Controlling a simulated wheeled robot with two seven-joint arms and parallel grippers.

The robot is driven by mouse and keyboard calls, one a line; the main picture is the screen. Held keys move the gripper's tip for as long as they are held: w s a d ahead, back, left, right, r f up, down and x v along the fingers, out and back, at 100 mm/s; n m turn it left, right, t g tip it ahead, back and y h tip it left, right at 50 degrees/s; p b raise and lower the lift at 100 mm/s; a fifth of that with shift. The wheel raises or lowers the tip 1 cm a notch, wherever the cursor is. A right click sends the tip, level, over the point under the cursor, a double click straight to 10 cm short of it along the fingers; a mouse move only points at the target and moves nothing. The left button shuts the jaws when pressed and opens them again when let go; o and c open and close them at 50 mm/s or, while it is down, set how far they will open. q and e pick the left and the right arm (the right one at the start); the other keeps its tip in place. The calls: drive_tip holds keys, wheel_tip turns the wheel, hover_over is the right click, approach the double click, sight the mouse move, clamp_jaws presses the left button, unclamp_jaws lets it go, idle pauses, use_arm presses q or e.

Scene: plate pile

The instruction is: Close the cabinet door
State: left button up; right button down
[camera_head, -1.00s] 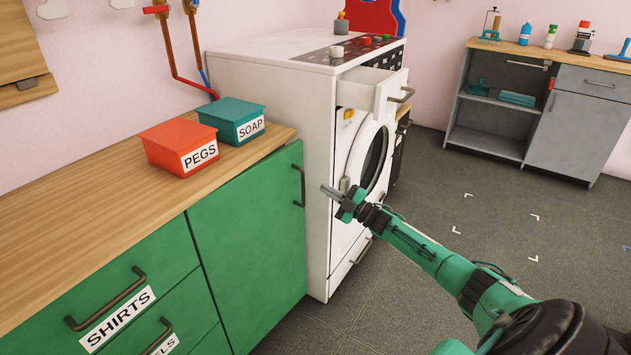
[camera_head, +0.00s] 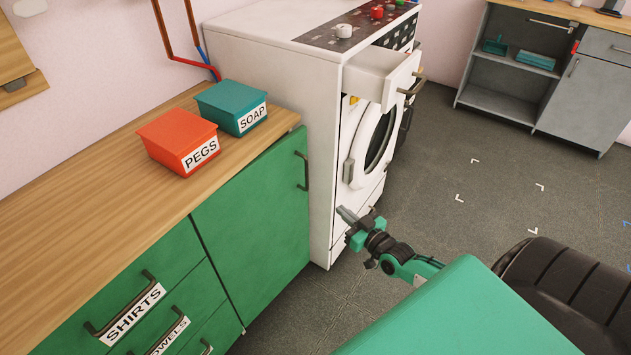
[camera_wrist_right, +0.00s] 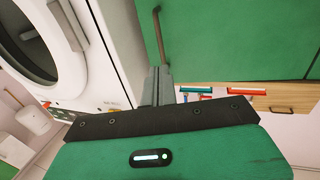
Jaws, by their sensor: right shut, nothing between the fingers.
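The green cabinet door (camera_head: 250,230) stands beside the drawers, under the wooden worktop, and looks flush with the cabinet front. Its dark bar handle (camera_head: 303,172) is near its upper right edge. My right gripper (camera_head: 343,214) is shut and empty, right of and below the handle in the head view, in front of the washing machine. In the right wrist view my right gripper (camera_wrist_right: 156,84) points toward the green door (camera_wrist_right: 230,40), with the handle (camera_wrist_right: 159,36) just beyond the fingertips; I cannot tell whether they touch. My left gripper is not in view.
A white washing machine (camera_head: 275,50) with its drawer (camera_head: 385,75) pulled out stands right of the cabinet. Red PEGS (camera_head: 178,140) and teal SOAP (camera_head: 230,105) boxes sit on the worktop (camera_head: 90,190). A grey cabinet (camera_head: 575,90) is at the back. Dark floor (camera_head: 470,150) is clear between.

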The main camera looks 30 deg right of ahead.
use_arm(q)
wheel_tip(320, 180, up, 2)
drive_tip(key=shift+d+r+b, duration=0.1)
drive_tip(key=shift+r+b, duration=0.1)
drive_tip(key=shift+b, duration=0.25)
use_arm(e)
drive_tip(key=w+a, duration=0.1)
drive_tip(key=w, duration=1.2)
drive_tip(key=shift+w+a, duration=0.15)
drive_tip(key=shift+w, duration=0.05)
drive_tip(key=shift+w, duration=0.1)
